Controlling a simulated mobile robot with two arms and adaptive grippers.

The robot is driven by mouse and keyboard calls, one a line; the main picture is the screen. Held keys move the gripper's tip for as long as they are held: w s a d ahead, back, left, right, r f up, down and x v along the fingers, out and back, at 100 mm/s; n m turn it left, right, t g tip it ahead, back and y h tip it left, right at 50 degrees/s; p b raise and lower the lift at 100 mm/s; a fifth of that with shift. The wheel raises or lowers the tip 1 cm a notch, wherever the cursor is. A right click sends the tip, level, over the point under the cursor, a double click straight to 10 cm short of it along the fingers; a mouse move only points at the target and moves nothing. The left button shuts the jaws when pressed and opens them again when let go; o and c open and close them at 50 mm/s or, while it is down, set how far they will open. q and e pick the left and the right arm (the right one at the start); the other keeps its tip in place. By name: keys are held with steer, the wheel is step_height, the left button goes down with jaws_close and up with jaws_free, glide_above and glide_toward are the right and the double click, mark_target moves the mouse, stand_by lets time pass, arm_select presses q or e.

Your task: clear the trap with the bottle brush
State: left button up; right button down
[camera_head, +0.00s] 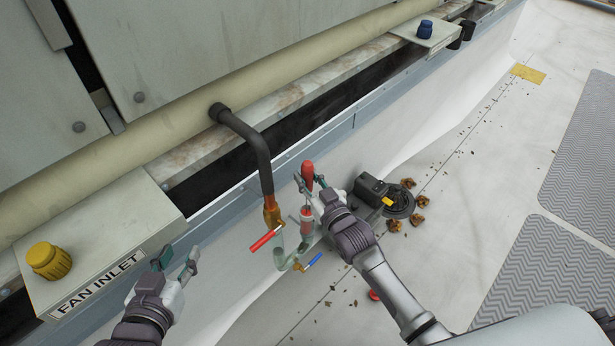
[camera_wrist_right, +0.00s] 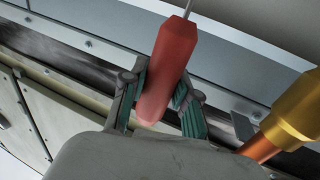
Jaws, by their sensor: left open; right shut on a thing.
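My right gripper (camera_head: 309,184) is shut on the red handle (camera_head: 307,170) of the bottle brush. In the right wrist view the red handle (camera_wrist_right: 168,70) sits between the fingers, with a thin metal rod coming out of its end. The bristles cannot be made out. The trap (camera_head: 287,264) is a clear bent tube below a brass pipe (camera_head: 271,214), with a red lever (camera_head: 263,241) and a blue lever (camera_head: 313,260). A red and pale upright part (camera_head: 306,220) stands just below my right gripper. My left gripper (camera_head: 179,262) is open and empty, left of the trap.
A black pipe (camera_head: 257,145) runs from the unit to the brass pipe. A FAN INLET box (camera_head: 100,250) with a yellow knob (camera_head: 49,261) is beside my left gripper. A black drain (camera_head: 400,200) and leaf clumps (camera_head: 407,183) lie right. Open floor extends right.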

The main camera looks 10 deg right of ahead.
steer(key=shift+r+p, duration=0.75)
steer(key=shift+r, duration=0.25)
steer(key=shift+r+p, duration=0.4)
steer(key=shift+p, duration=0.25)
steer(key=shift+r, duration=0.1)
arm_select(q)
steer(key=s+a+f+g+y, duration=0.2)
steer(key=s+a+f+g, duration=0.2)
steer(key=s+f+g, duration=0.4)
steer(key=s, duration=0.3)
steer(key=shift+s+a+n, duration=0.2)
steer(key=shift+s+n, duration=0.05)
steer(key=shift+n, duration=0.05)
steer(key=shift+w+f, duration=0.1)
